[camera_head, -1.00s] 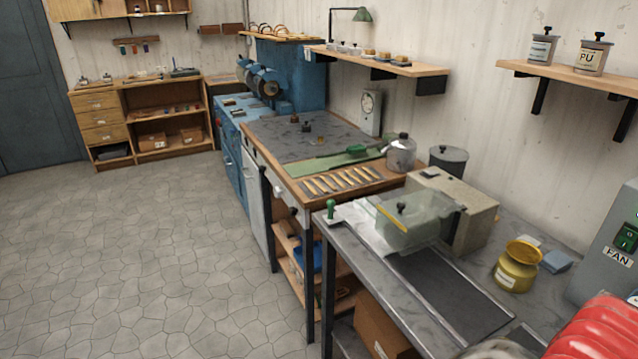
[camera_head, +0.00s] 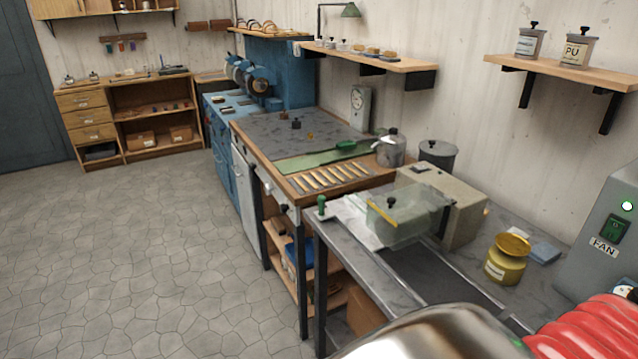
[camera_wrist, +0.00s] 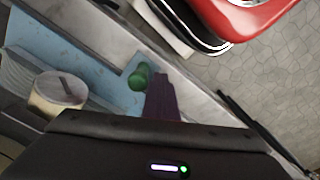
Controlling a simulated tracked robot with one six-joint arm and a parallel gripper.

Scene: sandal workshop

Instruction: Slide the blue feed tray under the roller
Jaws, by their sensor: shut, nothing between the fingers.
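In the wrist view, a light blue tray (camera_wrist: 42,43) lies along the grey bench. A round green knob (camera_wrist: 138,78) shows at its right end. My gripper (camera_wrist: 160,80) is shut and empty, its dark ribbed fingers just right of the knob in the picture; I cannot tell if they touch. In the head view, my gripper is not seen. There, a boxy machine (camera_head: 466,228) with a clear cover (camera_head: 405,222) stands on the bench. I cannot make out the roller. A green knob (camera_head: 322,205) also shows at the bench corner; I cannot tell if it is the same one.
A yellow pot (camera_head: 506,268) stands right of the machine, with a blue pad (camera_head: 542,251) behind it. In the wrist view, a cream cylinder (camera_wrist: 56,104) sits left of the knob. Floor (camera_head: 150,270) is clear at left.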

